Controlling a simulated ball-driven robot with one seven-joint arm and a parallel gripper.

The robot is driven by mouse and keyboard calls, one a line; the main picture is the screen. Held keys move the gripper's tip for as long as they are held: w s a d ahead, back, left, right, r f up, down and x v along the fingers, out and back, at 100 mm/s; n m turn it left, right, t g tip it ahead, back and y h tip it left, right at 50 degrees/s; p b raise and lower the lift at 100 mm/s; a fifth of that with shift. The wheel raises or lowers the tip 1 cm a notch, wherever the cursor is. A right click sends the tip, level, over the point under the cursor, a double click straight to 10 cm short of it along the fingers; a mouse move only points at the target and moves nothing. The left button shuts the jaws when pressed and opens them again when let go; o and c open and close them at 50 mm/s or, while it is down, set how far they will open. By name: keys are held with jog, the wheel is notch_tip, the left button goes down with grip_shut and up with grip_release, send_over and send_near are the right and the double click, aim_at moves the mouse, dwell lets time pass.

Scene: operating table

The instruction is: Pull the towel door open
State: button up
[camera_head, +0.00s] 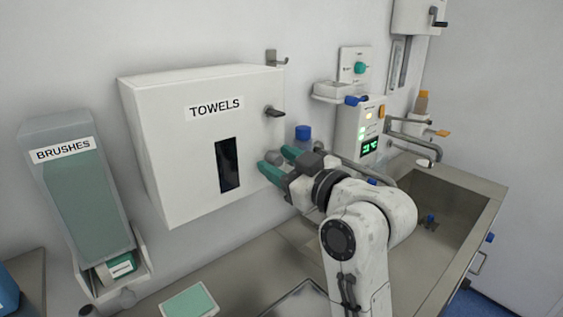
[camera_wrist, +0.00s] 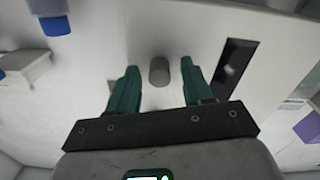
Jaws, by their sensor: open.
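The white towel cabinet (camera_head: 205,105) hangs on the wall, labelled TOWELS, with a dark window slot (camera_head: 228,165) in its front. Its door looks shut. A dark latch-like handle (camera_head: 274,112) sticks out at its upper right. A grey round knob (camera_head: 272,156) is lower on the right side of the front. My gripper (camera_head: 274,159) is open, with its green fingers pointing at the cabinet front. In the wrist view the knob (camera_wrist: 159,71) lies between the two fingertips (camera_wrist: 160,66), with a gap on each side. The slot (camera_wrist: 235,68) shows to the right of the fingers.
A BRUSHES dispenser (camera_head: 75,190) stands left of the cabinet. A blue-capped bottle (camera_head: 303,133), a panel with green lights (camera_head: 362,130), a metal tap (camera_head: 415,143) and a sink (camera_head: 440,205) are to the right. A green-topped box (camera_head: 188,302) lies on the counter below.

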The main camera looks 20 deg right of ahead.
grip_shut()
dwell(0.3)
jog(key=shift+s, duration=0.2)
